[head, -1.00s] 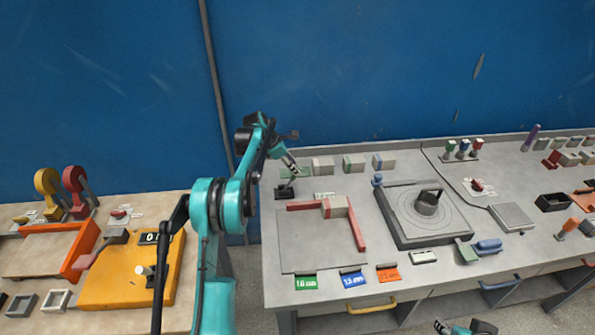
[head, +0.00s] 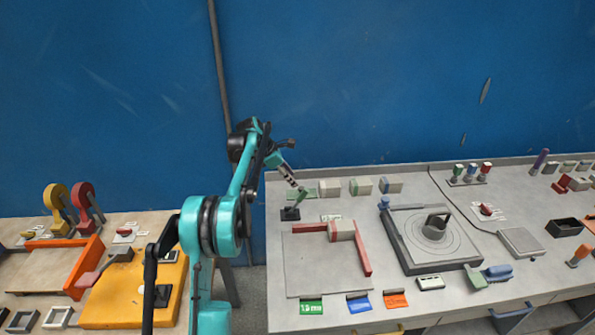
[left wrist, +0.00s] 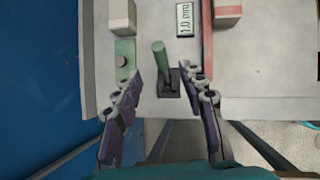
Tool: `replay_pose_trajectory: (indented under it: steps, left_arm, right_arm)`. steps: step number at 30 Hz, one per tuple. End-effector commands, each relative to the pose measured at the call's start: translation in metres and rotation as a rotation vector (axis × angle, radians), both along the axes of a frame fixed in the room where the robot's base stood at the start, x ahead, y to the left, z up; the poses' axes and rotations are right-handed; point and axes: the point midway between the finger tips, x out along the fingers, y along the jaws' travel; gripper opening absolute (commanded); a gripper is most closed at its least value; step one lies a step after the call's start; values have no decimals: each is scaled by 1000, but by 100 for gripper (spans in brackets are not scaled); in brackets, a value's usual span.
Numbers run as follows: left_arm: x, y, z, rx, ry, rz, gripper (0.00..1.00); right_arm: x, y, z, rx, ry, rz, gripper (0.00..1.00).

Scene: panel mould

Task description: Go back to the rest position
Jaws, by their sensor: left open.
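My left gripper (head: 291,178) is at the end of the teal and black left arm, over the back left corner of the grey bench. In the left wrist view its two purple-grey fingers (left wrist: 164,92) are spread apart and empty. A green handle (left wrist: 160,56) stands tilted in a black base (left wrist: 168,84), just beyond and between the fingertips. In the head view the green handle (head: 303,192) and black base (head: 290,214) show just below the gripper. I cannot tell whether a finger touches the handle. My right gripper is not in view.
Several blocks line the back. A turntable-like unit (head: 407,250) stands to the right. A blue wall (head: 360,80) stands behind.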

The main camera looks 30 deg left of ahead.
Motion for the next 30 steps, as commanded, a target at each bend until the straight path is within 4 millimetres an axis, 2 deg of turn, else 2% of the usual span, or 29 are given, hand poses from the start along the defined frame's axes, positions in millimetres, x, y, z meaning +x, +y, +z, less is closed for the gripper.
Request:
replay_pose_trajectory:
  steps: [8, 11, 14, 18, 22, 26, 30]
  left_arm:
    - [-4, -7, 6, 21, -11, -29, 41]
    - [-16, -26, 20, 82, -41, -117, 41]
    - [-38, -55, 38, 184, -91, -262, 41]
    - [-83, -99, 61, 353, -170, -504, 41]
    - [-133, -134, 70, 510, -236, -735, 41]
    - [-187, -165, 69, 668, -298, -970, 41]
    - [-248, -192, 55, 838, -359, -1226, 41]
  right_arm:
    - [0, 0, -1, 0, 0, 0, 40]
    - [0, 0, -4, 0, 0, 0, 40]
    - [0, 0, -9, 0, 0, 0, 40]
    - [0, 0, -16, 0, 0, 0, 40]
    - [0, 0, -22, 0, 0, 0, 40]
    - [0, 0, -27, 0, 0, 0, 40]
    - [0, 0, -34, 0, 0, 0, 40]
